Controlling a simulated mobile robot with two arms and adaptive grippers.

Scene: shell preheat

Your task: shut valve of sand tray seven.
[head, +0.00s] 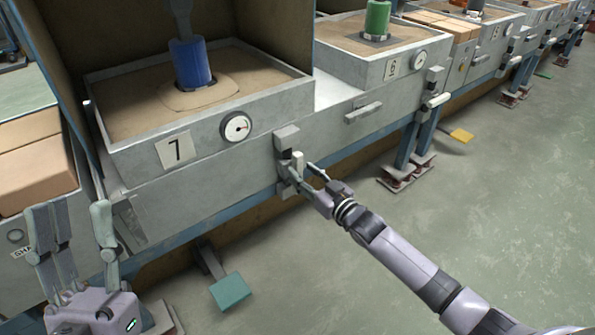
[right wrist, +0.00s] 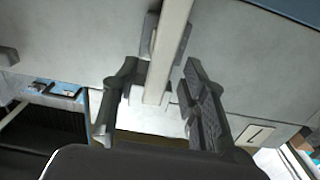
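Sand tray seven (head: 110,148) holds sand with a blue cylinder (head: 192,65) standing in it. A "7" plate (head: 174,149) and a round gauge (head: 236,127) are on its front. Right of the gauge, the valve's grey block (head: 287,138) is on the cabinet front, with a pale lever (head: 298,160) below it. My right gripper (head: 306,176) is at this lever. In the right wrist view the pale lever bar (right wrist: 168,50) runs between the open fingers (right wrist: 160,100), with gaps seen on both sides. My left gripper (head: 78,230) is open and empty at lower left.
Tray six (head: 370,68) with a green cylinder (head: 377,18) stands to the right, with its own pale lever (head: 436,100). Brown blocks (head: 35,160) lie at left. A teal pedal (head: 231,292) and a yellow pedal (head: 461,136) sit low. The floor (head: 480,220) at right is clear.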

